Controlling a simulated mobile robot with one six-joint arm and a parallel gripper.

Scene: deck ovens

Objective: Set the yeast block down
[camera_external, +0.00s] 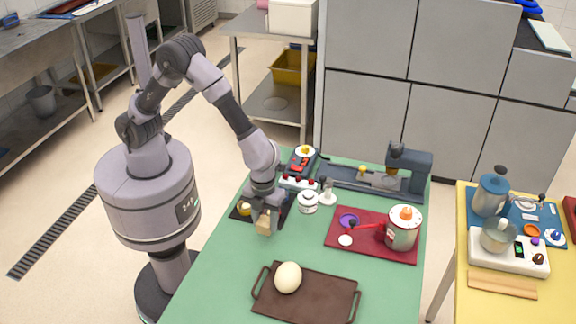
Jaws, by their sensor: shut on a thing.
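The yeast block (263,225) is a small tan block at the left side of the green table (215,270). My gripper (265,212) points down and is shut on it, with its fingers partly covering the block's upper part. The block looks close to the table surface, beside a dark mat (238,214). I cannot tell whether it touches the table.
A brown tray (325,302) with a pale round dough ball (288,277) lies in front. A small white jar (308,202) stands right of my gripper. A red tray (345,225) holds a pot (402,235). Green tabletop between block and brown tray is clear.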

